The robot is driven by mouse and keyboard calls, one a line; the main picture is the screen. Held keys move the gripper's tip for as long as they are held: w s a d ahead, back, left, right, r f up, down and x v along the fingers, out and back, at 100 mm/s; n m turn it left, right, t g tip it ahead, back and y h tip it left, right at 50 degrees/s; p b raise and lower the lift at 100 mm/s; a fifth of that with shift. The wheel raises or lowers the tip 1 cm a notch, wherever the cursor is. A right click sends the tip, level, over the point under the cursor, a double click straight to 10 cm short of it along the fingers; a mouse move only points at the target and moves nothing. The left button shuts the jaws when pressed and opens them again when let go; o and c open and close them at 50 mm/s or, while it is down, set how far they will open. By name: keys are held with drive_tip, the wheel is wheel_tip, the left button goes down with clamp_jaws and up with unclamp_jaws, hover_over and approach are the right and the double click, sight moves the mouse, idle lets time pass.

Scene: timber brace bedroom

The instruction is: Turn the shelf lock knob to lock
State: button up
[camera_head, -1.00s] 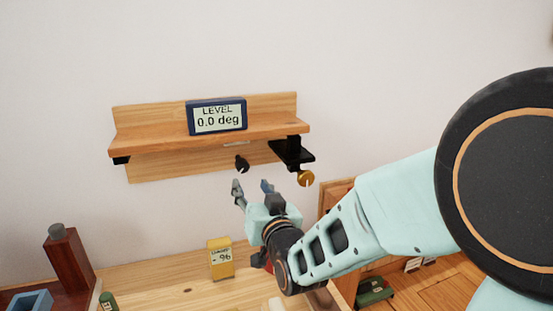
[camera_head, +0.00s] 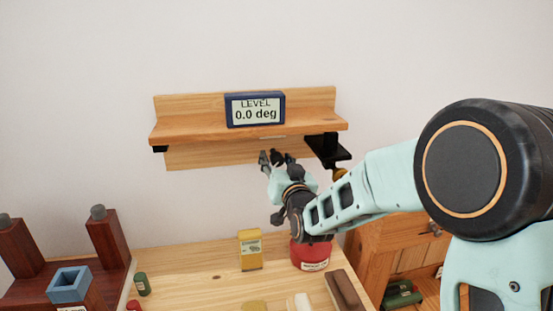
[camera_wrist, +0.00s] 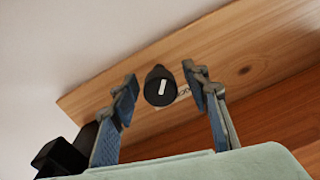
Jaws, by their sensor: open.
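The wooden shelf (camera_head: 240,130) is fixed to the wall and carries a level display (camera_head: 255,110) reading 0.0 deg. The black lock knob (camera_wrist: 160,86) with a white mark is on the wooden board under the shelf. In the wrist view it lies between the two fingers of my open gripper (camera_wrist: 162,92), with gaps on both sides and no visible contact. In the head view my gripper (camera_head: 276,157) is just below the shelf, and the knob is hard to tell apart from the fingers. A gold knob (camera_head: 340,174) below the black bracket (camera_head: 328,149) is partly hidden by my arm.
Below is a wooden tabletop (camera_head: 200,285) with a yellow box (camera_head: 250,249), a red container (camera_head: 311,255), a dark block (camera_head: 344,291) and a green cylinder (camera_head: 142,284). A dark red stand (camera_head: 108,243) is at left. The wall space left of my gripper is clear.

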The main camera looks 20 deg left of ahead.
drive_tip(key=shift+w+a, duration=0.15)
drive_tip(key=shift+w, duration=0.05)
clamp_jaws()
idle(0.3)
